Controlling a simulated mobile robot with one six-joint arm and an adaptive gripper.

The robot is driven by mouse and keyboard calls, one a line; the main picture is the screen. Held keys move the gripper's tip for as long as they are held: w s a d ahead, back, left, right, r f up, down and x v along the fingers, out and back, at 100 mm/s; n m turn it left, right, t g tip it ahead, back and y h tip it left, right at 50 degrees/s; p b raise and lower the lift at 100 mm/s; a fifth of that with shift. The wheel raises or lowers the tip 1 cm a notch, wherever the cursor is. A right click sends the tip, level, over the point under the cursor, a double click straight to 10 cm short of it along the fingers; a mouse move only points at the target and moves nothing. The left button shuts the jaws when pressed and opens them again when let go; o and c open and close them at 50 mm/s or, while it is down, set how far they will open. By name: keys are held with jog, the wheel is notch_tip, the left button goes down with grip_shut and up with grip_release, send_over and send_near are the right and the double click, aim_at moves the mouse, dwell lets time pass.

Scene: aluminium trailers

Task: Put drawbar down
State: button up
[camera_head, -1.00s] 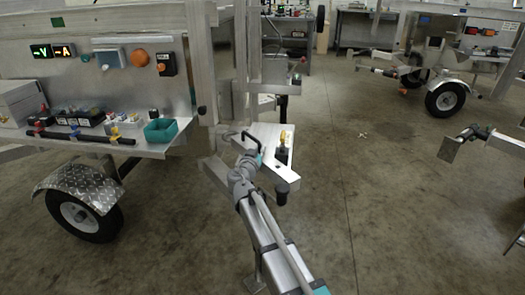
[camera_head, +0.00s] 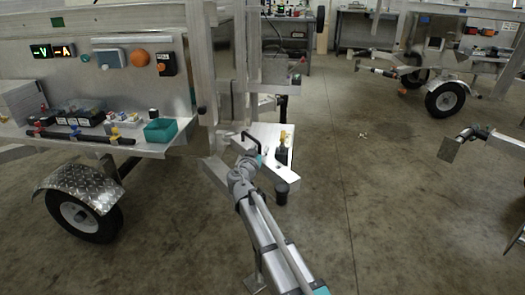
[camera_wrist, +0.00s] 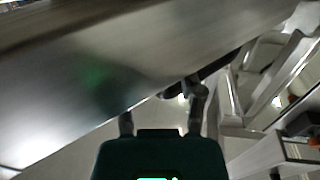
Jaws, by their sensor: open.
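A pale metal bar (camera_head: 280,174), which looks like the drawbar, sticks out from the front of the near trailer, beside the end of my arm. A dark round end piece shows just below its tip. In the wrist view, the two fingers of my gripper (camera_wrist: 160,104) stand apart, with nothing clearly held between them. A broad shiny metal surface (camera_wrist: 60,115) crosses just beyond the fingers and fills the upper left. I cannot tell whether the fingers touch it. In the head view my arm hides part of the bar, and the fingertips are hard to make out.
The near trailer's shelf holds a teal box (camera_head: 160,130) and several small parts. Its wheel (camera_head: 84,213) stands at the lower left. A second trailer (camera_head: 440,60) is at the back right, and a coupling bar (camera_head: 470,135) reaches in from the right. The floor between is largely clear.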

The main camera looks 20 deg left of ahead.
jog(key=shift+s, duration=0.1)
jog(key=s, duration=1.1)
jog(key=shift+s+d, duration=0.3)
jog(key=shift+s, duration=0.1)
jog(key=shift+f, duration=0.1)
